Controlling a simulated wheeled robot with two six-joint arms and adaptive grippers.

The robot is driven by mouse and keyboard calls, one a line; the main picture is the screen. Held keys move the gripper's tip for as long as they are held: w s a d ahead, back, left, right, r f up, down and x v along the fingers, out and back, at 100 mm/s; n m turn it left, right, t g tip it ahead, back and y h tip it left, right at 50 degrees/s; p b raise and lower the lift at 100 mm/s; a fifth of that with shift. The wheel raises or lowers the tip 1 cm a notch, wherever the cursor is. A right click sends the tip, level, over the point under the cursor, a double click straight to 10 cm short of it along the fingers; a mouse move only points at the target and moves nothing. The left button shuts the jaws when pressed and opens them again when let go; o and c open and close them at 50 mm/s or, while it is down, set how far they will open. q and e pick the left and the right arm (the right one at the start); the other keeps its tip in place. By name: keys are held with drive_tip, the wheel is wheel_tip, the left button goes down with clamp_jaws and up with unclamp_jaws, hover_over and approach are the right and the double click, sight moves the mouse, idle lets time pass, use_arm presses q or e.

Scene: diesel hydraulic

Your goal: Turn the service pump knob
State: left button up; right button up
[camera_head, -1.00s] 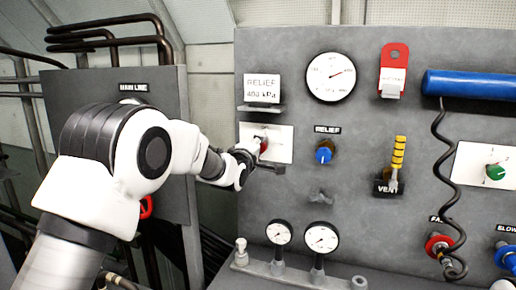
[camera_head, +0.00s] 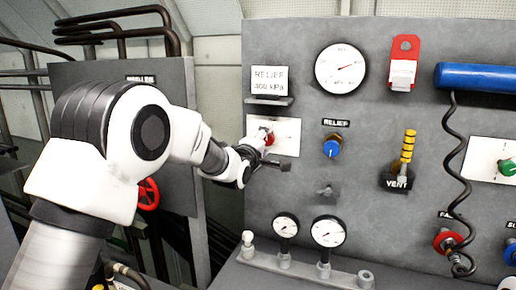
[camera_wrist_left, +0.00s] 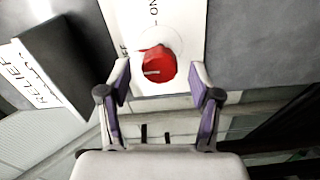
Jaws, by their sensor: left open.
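A red knob (camera_head: 269,138) sits on a white plate (camera_head: 288,135) on the grey panel, below the RELIEF 400 kPa sign. My left gripper (camera_head: 265,152) is right at this knob and partly covers it in the head view. In the left wrist view, the red knob (camera_wrist_left: 158,66) with a pale pointer mark lies between the open fingertips of my left gripper (camera_wrist_left: 160,74), with a visible gap on each side. The plate lettering is only partly readable, with "NO" or "ON" showing. My right gripper is not in view.
The RELIEF sign (camera_head: 269,80) sticks out above the knob. A blue relief knob (camera_head: 332,147), a gauge (camera_head: 341,68) and a yellow vent handle (camera_head: 407,147) are to the right. Small gauges (camera_head: 328,231) stand below. A red handwheel (camera_head: 148,194) is at left.

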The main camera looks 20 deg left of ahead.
use_arm(q)
drive_tip(key=s, duration=0.9)
drive_tip(key=shift+s, duration=0.15)
